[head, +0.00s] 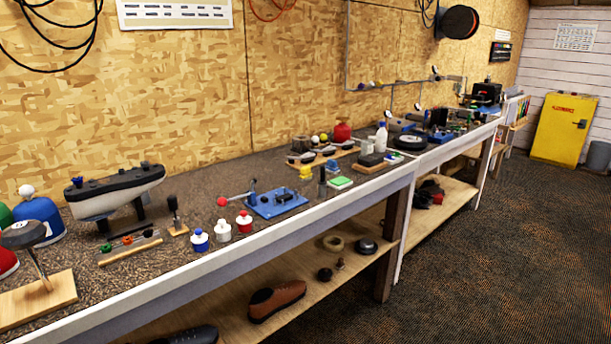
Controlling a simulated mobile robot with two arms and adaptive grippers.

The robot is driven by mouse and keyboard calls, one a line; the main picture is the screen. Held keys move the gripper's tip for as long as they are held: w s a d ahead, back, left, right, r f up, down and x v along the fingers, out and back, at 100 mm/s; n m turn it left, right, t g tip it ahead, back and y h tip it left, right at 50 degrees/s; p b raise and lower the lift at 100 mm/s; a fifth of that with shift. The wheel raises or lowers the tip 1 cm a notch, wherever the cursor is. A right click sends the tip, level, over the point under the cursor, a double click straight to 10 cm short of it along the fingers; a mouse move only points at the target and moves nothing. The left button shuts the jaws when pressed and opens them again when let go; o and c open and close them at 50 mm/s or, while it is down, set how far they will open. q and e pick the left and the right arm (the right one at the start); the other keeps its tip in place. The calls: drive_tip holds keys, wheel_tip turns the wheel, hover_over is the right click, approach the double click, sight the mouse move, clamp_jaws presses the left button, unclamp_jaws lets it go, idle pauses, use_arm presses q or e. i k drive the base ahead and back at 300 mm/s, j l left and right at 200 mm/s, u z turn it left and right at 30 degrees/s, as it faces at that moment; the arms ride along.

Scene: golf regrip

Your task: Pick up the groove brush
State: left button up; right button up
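I cannot make out the groove brush with certainty at this distance. A small dark upright piece on a wooden block (175,214) stands on the workbench (130,292) in the left half. Another dark upright piece (322,184) stands farther along, beside a small green-and-white block (340,183). Neither shows clear bristles. Neither of my grippers is in view.
The long bench runs from front left to back right. On it are a boat-shaped model (115,190), a blue fixture with a red-knobbed lever (277,203), and several capped bottles. A lower shelf holds shoes (277,300). The carpet (480,250) at right is clear.

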sight(306, 174)
drive_tip(key=i+l, duration=0.25)
drive_tip(key=i, duration=0.25)
drive_tip(key=i+l, duration=0.25)
drive_tip(key=i, duration=0.25)
